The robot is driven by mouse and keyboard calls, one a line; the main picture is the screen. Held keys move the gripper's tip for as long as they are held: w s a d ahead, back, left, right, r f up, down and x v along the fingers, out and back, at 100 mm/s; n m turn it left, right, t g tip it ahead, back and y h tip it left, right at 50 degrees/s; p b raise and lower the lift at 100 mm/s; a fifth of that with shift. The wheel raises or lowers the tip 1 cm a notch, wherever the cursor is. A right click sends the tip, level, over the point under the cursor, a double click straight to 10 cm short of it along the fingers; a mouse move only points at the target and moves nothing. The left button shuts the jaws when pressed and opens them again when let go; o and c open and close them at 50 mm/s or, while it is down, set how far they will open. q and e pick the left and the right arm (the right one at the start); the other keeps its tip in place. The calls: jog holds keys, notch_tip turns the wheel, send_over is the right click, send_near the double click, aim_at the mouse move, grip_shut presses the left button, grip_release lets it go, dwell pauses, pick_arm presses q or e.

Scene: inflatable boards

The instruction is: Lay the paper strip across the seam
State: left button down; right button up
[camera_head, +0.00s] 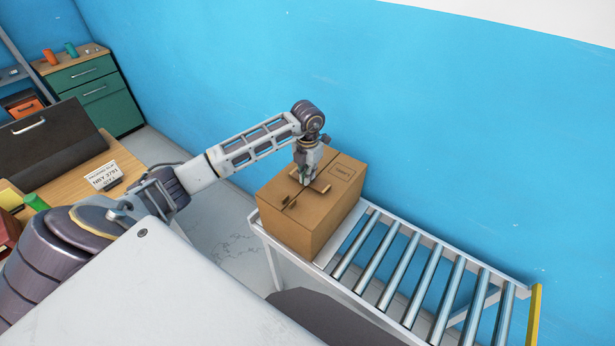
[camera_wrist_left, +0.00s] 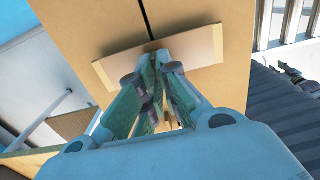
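A brown cardboard box (camera_head: 296,233) stands upright on the near end of a roller conveyor. A dark seam (camera_wrist_left: 147,18) runs along its top. A tan paper strip (camera_head: 322,188) lies crosswise over the seam at the box top; it also shows in the left wrist view (camera_wrist_left: 120,68). I cannot tell whether it rests flat or hangs just above the cardboard. My left gripper (camera_head: 305,180) points down over the box, its fingers shut on the strip's middle and hiding part of it.
The roller conveyor (camera_head: 437,263) runs right from the box, its rollers bare, with a yellow end piece (camera_head: 535,315). The blue wall (camera_head: 440,120) is close behind. On the left are a wooden desk (camera_head: 75,165) with a plate sign (camera_head: 102,176) and a green cabinet (camera_head: 97,88).

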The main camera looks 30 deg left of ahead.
pick_arm(q)
jog(key=shift+f, duration=0.6)
jog(key=shift+f, duration=0.15)
jog(key=c, duration=1.6)
grip_release()
jog(key=shift+c, duration=0.2)
jog(key=shift+r, duration=0.25)
notch_tip(320, 180, up, 10)
jog(key=shift+f+b, duration=0.15)
jog(key=shift+b, duration=0.85)
jog(key=shift+r, duration=1.05)
